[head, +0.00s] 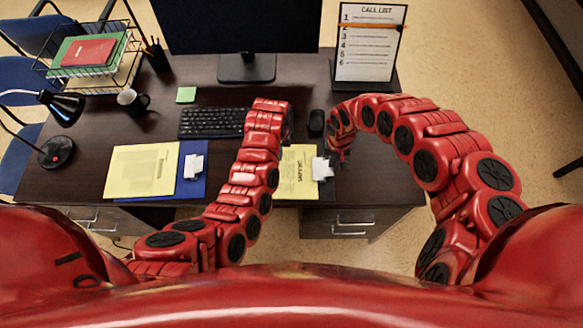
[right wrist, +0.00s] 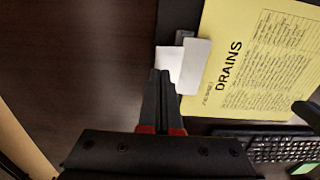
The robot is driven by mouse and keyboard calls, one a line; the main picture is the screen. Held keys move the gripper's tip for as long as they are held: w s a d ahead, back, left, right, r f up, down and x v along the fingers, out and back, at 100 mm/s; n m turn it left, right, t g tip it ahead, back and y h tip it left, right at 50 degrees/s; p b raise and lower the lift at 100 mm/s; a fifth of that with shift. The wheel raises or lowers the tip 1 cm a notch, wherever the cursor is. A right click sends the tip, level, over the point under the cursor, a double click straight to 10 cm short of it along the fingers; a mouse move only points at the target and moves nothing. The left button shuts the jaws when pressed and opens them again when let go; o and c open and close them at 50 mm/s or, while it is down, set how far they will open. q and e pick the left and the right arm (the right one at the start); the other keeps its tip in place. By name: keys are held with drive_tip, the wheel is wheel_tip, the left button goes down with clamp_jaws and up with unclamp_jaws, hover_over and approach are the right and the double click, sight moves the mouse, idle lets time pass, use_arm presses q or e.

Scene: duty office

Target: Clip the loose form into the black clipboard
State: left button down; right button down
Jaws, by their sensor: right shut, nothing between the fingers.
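The black clipboard (right wrist: 178,15) lies on the desk, its dark board mostly hidden under a yellow form (right wrist: 258,60) headed "DRAINS". In the head view this form (head: 298,175) is partly behind my left arm. The pale clip (right wrist: 192,68) overlaps the form's edge; it also shows in the head view (head: 322,169). My right gripper (head: 344,160) is shut and empty, its fingertips (right wrist: 161,74) close beside the clip; I cannot tell whether they touch. My left gripper is hidden behind its own bent arm.
A blue clipboard (head: 194,180) with a yellow sheet (head: 142,170) lies at left. A keyboard (head: 212,122), mouse (head: 316,121), monitor (head: 246,68), mug (head: 132,101), lamp (head: 62,106) and call list stand (head: 370,42) surround the work area. Bare desk lies right of the black clipboard.

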drive_tip(key=shift+r, duration=2.75)
drive_tip(key=shift+f, duration=0.1)
